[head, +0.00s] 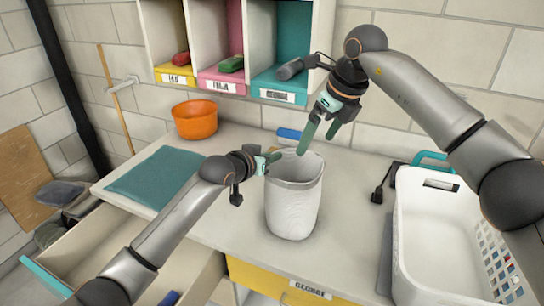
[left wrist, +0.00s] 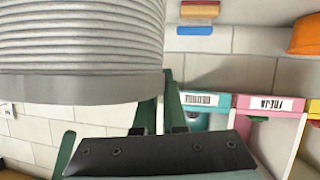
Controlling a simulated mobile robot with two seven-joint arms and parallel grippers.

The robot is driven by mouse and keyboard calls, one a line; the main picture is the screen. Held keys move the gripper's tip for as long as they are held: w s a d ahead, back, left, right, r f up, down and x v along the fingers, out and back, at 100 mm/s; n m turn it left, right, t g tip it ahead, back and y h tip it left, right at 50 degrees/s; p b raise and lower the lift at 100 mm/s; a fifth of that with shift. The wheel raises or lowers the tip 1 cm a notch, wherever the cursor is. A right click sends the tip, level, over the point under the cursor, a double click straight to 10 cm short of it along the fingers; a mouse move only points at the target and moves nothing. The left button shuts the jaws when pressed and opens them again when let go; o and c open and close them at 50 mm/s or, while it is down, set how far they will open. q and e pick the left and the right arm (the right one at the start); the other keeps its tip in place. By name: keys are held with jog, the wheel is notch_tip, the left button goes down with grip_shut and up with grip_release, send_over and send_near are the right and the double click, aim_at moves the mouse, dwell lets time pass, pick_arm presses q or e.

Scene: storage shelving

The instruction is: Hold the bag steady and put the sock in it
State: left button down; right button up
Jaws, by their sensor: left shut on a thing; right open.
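The bag (head: 293,205) is a whitish, ribbed, upright container with an open top, standing on the counter. Its ribbed side and plain rim band (left wrist: 80,90) fill the upper left of the left wrist view. My left gripper (head: 272,158) is shut on the bag's rim at its left back side; its green fingers (left wrist: 162,100) show beside the rim in the wrist view. My right gripper (head: 318,143) is open over the bag's mouth, fingers pointing down, with nothing seen between them. I cannot make out a sock in either view; most of the bag's inside is hidden.
A white laundry basket (head: 412,215) stands at the right. An orange bowl (head: 195,120) and a teal mat (head: 155,183) are at the left. A blue item (head: 288,134) lies behind the bag. Coloured cubbies (head: 231,87) hang above. An open drawer (head: 75,236) juts out at lower left.

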pick_arm(q)
jog(key=c, duration=0.9)
grip_release()
jog(key=shift+f, duration=0.1)
jog(key=shift+a, duration=0.1)
